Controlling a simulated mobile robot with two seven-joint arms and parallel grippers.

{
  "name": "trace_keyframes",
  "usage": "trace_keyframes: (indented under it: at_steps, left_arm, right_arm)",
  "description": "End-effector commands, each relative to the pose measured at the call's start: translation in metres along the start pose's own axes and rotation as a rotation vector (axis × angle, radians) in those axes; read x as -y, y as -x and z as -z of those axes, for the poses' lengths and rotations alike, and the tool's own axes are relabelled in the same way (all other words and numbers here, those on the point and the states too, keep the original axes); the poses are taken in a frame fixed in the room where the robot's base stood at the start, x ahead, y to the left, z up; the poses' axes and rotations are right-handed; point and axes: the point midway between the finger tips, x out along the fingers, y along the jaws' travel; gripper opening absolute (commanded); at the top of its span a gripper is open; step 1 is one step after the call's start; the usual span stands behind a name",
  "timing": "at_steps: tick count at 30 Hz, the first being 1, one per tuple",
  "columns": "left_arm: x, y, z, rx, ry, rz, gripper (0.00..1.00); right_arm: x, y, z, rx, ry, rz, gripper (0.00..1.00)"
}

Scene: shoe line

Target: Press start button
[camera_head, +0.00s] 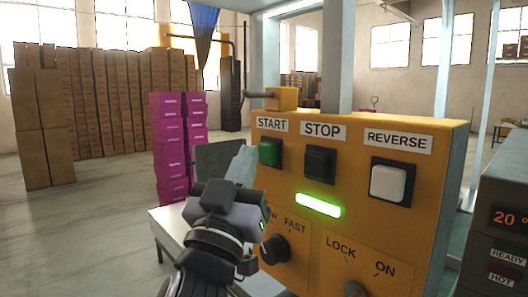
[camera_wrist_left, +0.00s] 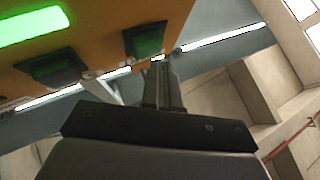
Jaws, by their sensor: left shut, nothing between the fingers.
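The green start button (camera_head: 269,152) sits in a dark frame on the upper left of the orange control panel (camera_head: 300,180), under a START label. In the left wrist view the green button (camera_wrist_left: 146,40) is just beyond my fingertips. My left gripper (camera_head: 244,160) is shut and empty, just left of the start button and in front of the panel. Its closed fingers (camera_wrist_left: 159,72) point up toward the panel in the left wrist view. I see no clear contact with the button. My right gripper is not in view.
The dark stop button (camera_head: 320,164) and white reverse button (camera_head: 388,184) are to the right. A green light bar (camera_head: 319,205) glows below. A speed knob (camera_head: 274,249) is close to my left wrist. Magenta boxes (camera_head: 170,140) and stacked cartons (camera_head: 110,100) stand behind.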

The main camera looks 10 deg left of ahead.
Motion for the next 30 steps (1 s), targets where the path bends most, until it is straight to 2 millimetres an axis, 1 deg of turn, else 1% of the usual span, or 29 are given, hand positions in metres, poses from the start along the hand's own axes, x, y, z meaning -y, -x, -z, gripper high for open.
trace_keyframes:
  at_steps: [13, 24, 30]
  left_arm:
    - [0.003, 0.004, 0.004, -0.001, 0.001, 0.0, 0.0]
    - [0.022, 0.029, 0.022, -0.001, 0.0, 0.001, 0.0]
    - [0.027, 0.037, 0.027, -0.001, 0.0, 0.0, 0.0]
  right_arm:
    - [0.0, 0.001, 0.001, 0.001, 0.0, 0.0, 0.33]
    - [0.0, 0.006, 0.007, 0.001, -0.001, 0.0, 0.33]
    - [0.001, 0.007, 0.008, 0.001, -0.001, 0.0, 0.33]
